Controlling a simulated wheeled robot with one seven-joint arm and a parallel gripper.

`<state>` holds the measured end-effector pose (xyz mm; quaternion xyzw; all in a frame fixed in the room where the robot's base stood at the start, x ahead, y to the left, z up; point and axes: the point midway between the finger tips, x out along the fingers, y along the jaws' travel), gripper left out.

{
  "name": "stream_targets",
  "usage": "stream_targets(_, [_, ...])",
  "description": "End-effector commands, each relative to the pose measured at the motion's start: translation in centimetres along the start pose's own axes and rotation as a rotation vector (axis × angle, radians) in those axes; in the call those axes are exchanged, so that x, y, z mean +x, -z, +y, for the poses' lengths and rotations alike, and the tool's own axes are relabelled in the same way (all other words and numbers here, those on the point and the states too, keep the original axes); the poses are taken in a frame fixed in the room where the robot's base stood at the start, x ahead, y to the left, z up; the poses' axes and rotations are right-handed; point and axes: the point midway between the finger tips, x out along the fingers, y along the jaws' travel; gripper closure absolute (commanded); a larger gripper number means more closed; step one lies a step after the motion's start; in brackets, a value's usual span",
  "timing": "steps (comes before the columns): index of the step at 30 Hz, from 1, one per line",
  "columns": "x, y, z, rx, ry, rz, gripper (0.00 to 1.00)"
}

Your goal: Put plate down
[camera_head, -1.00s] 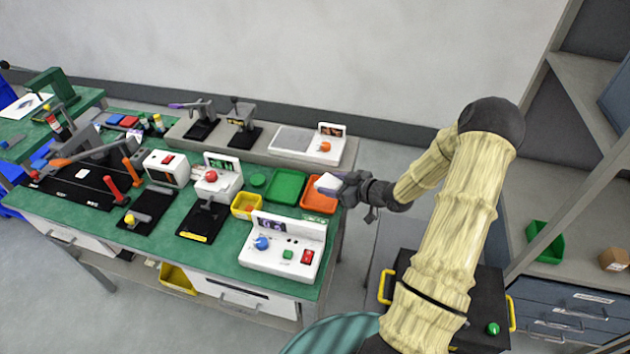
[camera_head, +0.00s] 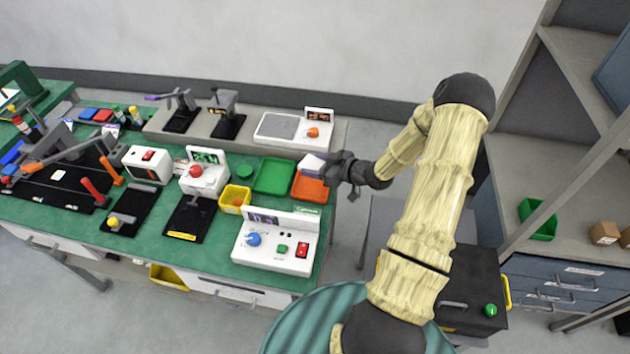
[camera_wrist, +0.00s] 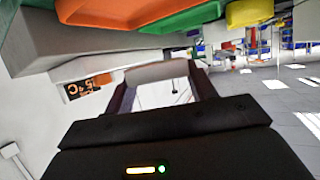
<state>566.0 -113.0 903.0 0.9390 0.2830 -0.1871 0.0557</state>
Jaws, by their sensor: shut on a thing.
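A small white plate (camera_head: 312,164) is held by my gripper (camera_head: 329,169) at the right end of the green bench. In the head view it overlaps the back edge of the orange tray (camera_head: 311,189); it appears above the bench, but the exact height cannot be told. In the wrist view the plate (camera_wrist: 165,93) sits between the two dark fingers, and my gripper (camera_wrist: 160,84) is shut on it. The plate's gripped edges are partly hidden by the fingers.
A green tray (camera_head: 273,176) and a yellow bin (camera_head: 235,198) stand left of the orange tray. A white device with a grey pad (camera_head: 293,128) is behind on a raised shelf. A white control box (camera_head: 273,243) stands in front. Free floor lies right of the bench.

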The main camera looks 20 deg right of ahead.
Motion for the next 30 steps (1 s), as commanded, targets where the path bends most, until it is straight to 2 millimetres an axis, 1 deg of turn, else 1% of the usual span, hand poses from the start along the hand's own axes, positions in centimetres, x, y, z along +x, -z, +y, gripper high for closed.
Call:
stream_targets(1, [0.4,-0.8,0.0,0.003,0.001,0.0,0.67])
stream_targets(3, [0.8,-1.8,0.0,0.004,0.001,0.0,0.67])
stream_targets(6, [1.1,-2.6,0.0,0.0,0.0,0.0,0.67])
stream_targets(17, [1.3,-3.0,0.1,-0.001,0.0,0.0,0.67])
stream_targets(20, [1.5,-3.7,0.0,0.001,0.001,0.0,0.67])
stream_targets(27, [2.7,-6.4,0.0,0.0,0.0,0.0,0.67])
stream_targets(30, [2.8,-6.8,0.0,-0.001,0.0,0.0,0.67])
